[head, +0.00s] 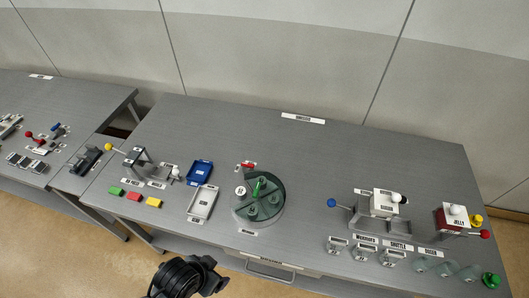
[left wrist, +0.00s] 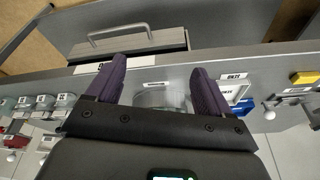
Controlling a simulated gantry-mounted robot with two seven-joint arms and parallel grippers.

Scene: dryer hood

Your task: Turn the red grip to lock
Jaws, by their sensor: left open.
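A small red grip (head: 248,165) shows at the back edge of the round hooded unit (head: 258,198) in the middle of the table, in the head view. A green part lies on top of the unit, under a see-through dark green cover. In the left wrist view my left gripper (left wrist: 158,66) has its two purple fingers wide apart, with nothing held between them. A clear rounded shape (left wrist: 160,98) shows beyond and between the fingers. The red grip is not made out in that view. A dark part of my arm is at the bottom of the head view. My right gripper is not in view.
A blue tray (head: 200,172) and a grey tray (head: 202,203) stand left of the unit. A drawer handle (head: 268,270) is at the table's front. A blue-knobbed fixture (head: 375,212) and a red-and-white box (head: 455,217) stand right. The table is clear behind the unit.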

